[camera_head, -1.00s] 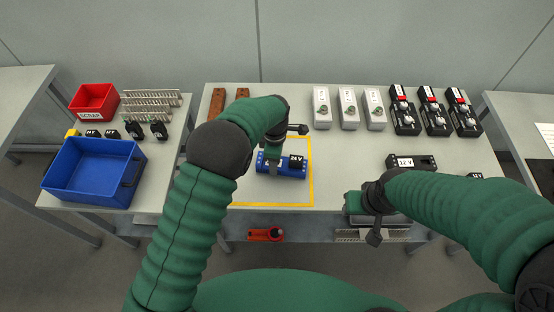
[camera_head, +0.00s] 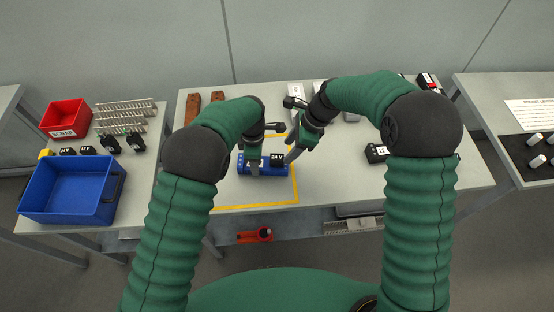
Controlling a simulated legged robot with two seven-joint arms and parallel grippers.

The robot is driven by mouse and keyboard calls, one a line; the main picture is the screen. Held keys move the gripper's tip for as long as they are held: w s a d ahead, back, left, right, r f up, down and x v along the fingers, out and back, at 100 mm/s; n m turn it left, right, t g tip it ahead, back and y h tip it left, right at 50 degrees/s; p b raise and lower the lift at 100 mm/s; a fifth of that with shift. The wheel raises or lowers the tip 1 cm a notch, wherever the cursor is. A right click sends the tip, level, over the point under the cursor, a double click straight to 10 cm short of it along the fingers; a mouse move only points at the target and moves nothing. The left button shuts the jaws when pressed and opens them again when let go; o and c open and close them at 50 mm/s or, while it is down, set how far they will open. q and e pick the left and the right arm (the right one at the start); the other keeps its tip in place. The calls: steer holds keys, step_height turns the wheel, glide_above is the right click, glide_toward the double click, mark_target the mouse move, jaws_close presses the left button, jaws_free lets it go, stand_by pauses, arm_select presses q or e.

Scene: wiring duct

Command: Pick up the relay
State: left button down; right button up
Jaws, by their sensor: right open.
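A small black relay (camera_head: 277,160) with a white "24 V" label sits on the right part of a blue socket block (camera_head: 268,171), inside a yellow outline on the middle table. My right gripper (camera_head: 291,156) is open, its fingers pointing down and left, close beside the right edge of the relay. I cannot tell if it touches it. My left gripper (camera_head: 253,168) is down at the left part of the blue block. Its fingers are partly hidden, and I cannot tell whether they are closed on the block.
Two brown blocks (camera_head: 193,108) stand at the back left. A blue bin (camera_head: 70,190) and red scrap bin (camera_head: 66,117) stand on the left table. The table front is clear.

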mark_target(283, 157)
steer(key=x, duration=0.6)
steer(key=shift+d+f, duration=0.1)
steer(key=shift+f, duration=0.25)
jaws_close()
